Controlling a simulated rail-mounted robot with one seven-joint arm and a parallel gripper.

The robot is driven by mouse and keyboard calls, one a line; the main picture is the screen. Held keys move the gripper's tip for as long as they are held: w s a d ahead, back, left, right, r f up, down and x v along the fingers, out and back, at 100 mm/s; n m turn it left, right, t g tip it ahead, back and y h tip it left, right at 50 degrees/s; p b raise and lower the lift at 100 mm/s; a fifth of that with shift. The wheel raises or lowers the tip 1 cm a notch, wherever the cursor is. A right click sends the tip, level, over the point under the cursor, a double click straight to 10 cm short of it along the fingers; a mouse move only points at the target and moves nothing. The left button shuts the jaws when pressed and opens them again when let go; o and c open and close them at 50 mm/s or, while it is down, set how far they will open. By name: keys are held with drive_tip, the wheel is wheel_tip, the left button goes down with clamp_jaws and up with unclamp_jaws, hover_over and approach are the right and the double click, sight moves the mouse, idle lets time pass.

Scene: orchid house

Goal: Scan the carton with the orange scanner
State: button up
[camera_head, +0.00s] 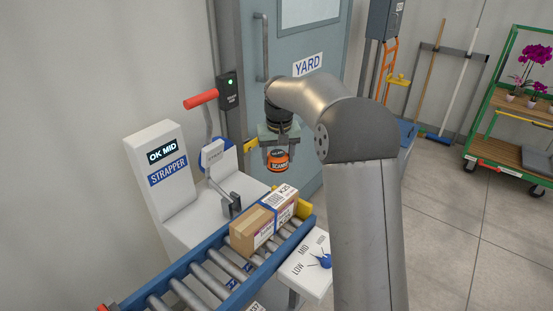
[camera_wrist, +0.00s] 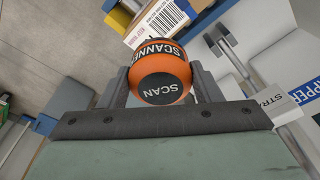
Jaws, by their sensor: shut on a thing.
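The orange scanner (camera_head: 278,160) with a black band is held between the fingers of my gripper (camera_head: 278,146). In the wrist view the scanner (camera_wrist: 160,75) shows the words SCAN and SCANNER, with a finger on each side of it. The carton (camera_head: 264,219) is brown with white labels and a blue strap. It sits at the far end of the roller conveyor, below the scanner and apart from it. In the wrist view a labelled face of the carton (camera_wrist: 158,22) shows at the top, beyond the scanner. The scanner's far side is hidden there.
The strapper (camera_head: 165,170) stands left of the conveyor, its display reading OK MID. The roller conveyor (camera_head: 172,283) has blue rails. A white panel marked LOW and MID (camera_head: 308,262) with a blue knob is at its right. Behind are a YARD door (camera_head: 308,110) and a green plant trolley (camera_head: 500,95).

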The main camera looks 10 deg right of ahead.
drive_tip(key=shift+f+b, duration=3.05)
drive_tip(key=shift+f, duration=1.2)
drive_tip(key=shift+s, duration=0.15)
wheel_tip(320, 180, up, 10)
drive_tip(key=p, duration=0.7)
drive_tip(key=shift+r+p, duration=0.1)
drive_tip(key=shift+p, duration=0.3)
